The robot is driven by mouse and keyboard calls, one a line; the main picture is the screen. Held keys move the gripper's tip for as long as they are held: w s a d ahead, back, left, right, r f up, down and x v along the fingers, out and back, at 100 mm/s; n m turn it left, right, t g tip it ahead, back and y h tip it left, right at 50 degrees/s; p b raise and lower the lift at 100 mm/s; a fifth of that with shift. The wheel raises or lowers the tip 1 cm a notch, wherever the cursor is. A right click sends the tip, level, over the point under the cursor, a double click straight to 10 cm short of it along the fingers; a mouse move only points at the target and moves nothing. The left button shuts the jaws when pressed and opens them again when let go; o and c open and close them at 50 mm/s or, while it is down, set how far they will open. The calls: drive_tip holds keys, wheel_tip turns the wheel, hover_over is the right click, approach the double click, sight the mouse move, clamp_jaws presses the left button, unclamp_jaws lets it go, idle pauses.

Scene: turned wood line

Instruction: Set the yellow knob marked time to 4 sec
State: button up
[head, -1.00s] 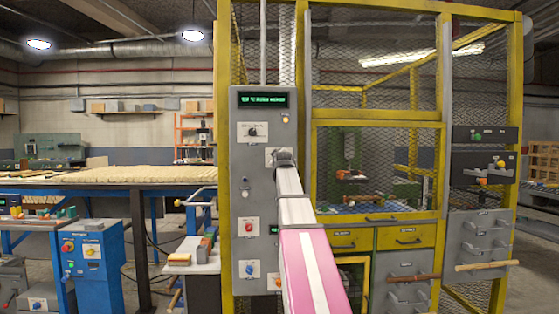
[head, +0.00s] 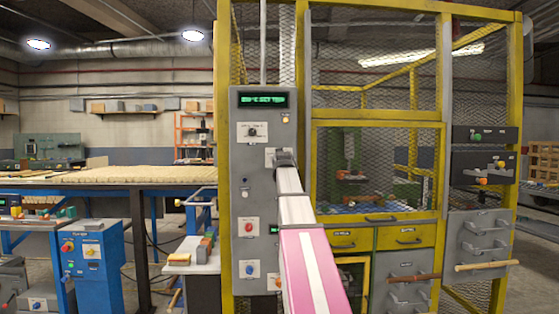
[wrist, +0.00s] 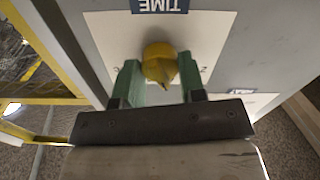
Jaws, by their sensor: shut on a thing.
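The yellow knob (wrist: 160,66) sits on a pale plate (wrist: 215,35) under a dark label reading TIME (wrist: 160,5), which appears upside down in the wrist view. My gripper (wrist: 160,76) has its two green fingers on either side of the knob, shut on it. The knob's pointer setting and the 4 sec mark cannot be made out. In the head view my gripper (head: 284,158) is against the grey control panel (head: 240,185) and hides the knob.
The panel has a green-lit display (head: 263,100), a black knob (head: 252,132), a red knob (head: 249,227) and a blue knob (head: 249,268). A yellow mesh cage (head: 375,118) stands right of it. A blue cabinet (head: 95,260) stands left.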

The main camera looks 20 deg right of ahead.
drive_tip(key=shift+m, duration=2.2)
drive_tip(key=o, duration=0.9)
drive_tip(key=shift+s, duration=0.15)
drive_tip(key=v, duration=1)
drive_tip(key=shift+s+a, duration=0.1)
drive_tip(key=shift+s, duration=0.2)
